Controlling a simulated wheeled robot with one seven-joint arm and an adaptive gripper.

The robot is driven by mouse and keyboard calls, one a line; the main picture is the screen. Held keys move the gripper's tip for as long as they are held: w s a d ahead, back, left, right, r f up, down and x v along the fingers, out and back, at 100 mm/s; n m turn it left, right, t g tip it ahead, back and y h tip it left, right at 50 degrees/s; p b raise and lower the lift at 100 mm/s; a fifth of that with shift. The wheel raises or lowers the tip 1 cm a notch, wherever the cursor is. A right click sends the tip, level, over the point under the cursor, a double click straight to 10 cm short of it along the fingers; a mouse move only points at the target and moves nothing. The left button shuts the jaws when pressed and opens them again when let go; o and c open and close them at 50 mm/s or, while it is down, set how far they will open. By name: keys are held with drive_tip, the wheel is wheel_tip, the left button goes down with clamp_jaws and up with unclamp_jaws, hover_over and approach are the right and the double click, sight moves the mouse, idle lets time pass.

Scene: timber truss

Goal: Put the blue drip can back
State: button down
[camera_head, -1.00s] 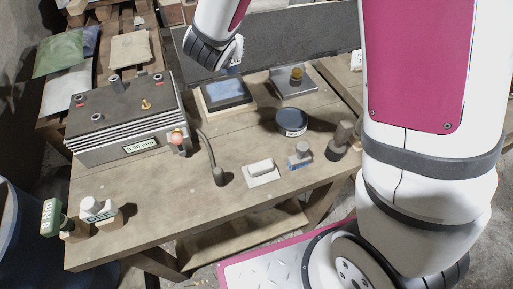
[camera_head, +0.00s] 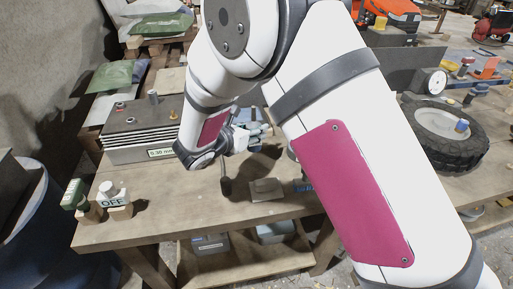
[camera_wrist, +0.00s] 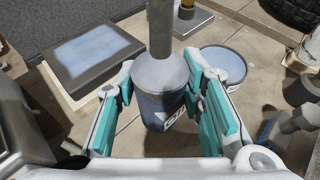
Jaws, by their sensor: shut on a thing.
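The blue drip can (camera_wrist: 158,108) is between the teal pads of my gripper (camera_wrist: 161,88) in the wrist view. It has a pale conical top with a grey spout pointing toward the top of the picture, and part of a white label shows on its side. My gripper is shut on it. In the head view my gripper (camera_head: 247,135) is over the wooden bench (camera_head: 165,215), and the can cannot be made out clearly there. I cannot tell whether the can touches the bench.
A round blue-topped tin (camera_wrist: 222,64) stands right of the can, with a framed blue pad (camera_wrist: 92,52) to the left. A layered plate stack (camera_head: 145,128) is at the bench's back left. An OFF-marked block (camera_head: 115,202) stands front left. The bench's front middle is mostly clear.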

drive_tip(key=shift+f, duration=2.5)
drive_tip(key=shift+a+f, duration=0.1)
drive_tip(key=shift+f, duration=0.05)
drive_tip(key=c, duration=1.1)
unclamp_jaws()
drive_tip(key=shift+o, duration=0.2)
drive_tip(key=shift+s+a+r, duration=0.15)
drive_tip(key=shift+r, duration=0.1)
drive_tip(key=v, duration=1.1)
drive_tip(key=shift+s, duration=0.25)
drive_tip(key=shift+r, duration=0.1)
